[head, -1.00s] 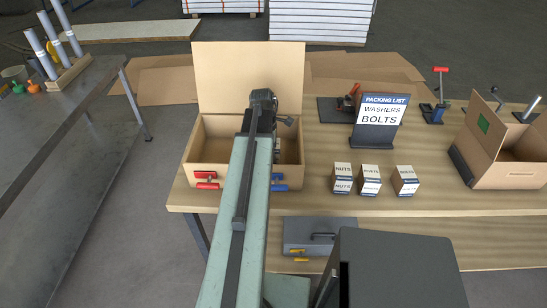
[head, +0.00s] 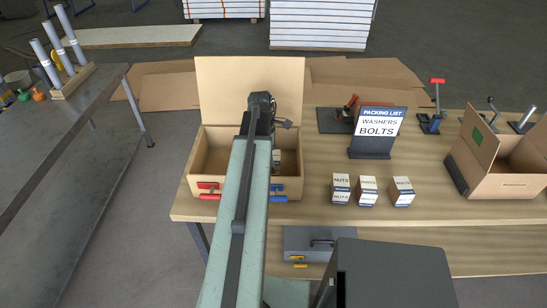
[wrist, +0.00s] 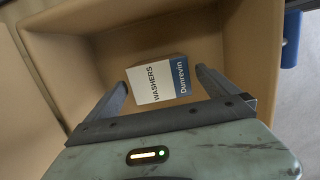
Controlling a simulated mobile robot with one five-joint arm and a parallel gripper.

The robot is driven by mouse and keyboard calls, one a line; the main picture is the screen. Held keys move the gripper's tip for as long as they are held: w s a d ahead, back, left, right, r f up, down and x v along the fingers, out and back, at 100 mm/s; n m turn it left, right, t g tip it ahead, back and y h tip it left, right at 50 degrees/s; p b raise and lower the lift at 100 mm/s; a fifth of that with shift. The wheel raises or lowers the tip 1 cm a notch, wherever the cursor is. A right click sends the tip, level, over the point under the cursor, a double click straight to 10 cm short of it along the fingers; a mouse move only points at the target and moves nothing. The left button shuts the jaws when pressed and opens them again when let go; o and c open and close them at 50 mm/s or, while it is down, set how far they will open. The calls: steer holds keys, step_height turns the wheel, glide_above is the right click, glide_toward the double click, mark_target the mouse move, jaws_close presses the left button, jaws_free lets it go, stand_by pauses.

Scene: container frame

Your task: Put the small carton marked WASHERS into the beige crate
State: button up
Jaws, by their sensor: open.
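The beige crate (head: 230,187) stands open on the wooden bench, with its lid flap up at the back. The small carton marked WASHERS (wrist: 157,83) is inside the crate, white and blue on its printed face. A little of the carton (head: 276,157) also shows in the head view, beside my arm. My gripper (wrist: 162,78) is open, with one finger on each side of the carton. In the head view my gripper (head: 282,137) is over the crate's right part. My arm hides the middle of the crate.
Three small cartons (head: 367,191) stand in a row right of the crate. Behind them is a packing list sign (head: 379,122) reading WASHERS and BOLTS. An open cardboard box (head: 508,185) is at the right. Red (head: 208,190) and blue (head: 279,192) handles are on the crate's front.

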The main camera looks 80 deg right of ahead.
steer(key=r+p, duration=0.4)
steer(key=r, duration=0.1)
steer(key=w+r+p, duration=0.1)
steer(key=r+p, duration=0.1)
steer(key=shift+r, duration=0.35)
steer(key=shift+f, duration=0.15)
steer(key=shift+w+a, duration=0.1)
steer(key=shift+w, duration=0.2)
steer(key=w+a, duration=0.7)
steer(key=w, duration=0.5)
steer(key=w+a+t, duration=0.1)
steer(key=w+a, duration=0.6)
steer(key=w, duration=0.5)
steer(key=w+a, duration=0.7)
steer(key=w, duration=0.4)
steer(key=w+a, duration=0.9)
steer(key=a, duration=0.5)
steer(key=w+a, duration=0.2)
steer(key=a, duration=1.1)
steer(key=w+a+m, duration=0.1)
steer(key=a, duration=1.2)
steer(key=shift+w+a+t, duration=0.25)
steer(key=shift+w+t, duration=0.1)
steer(key=shift+t, duration=0.05)
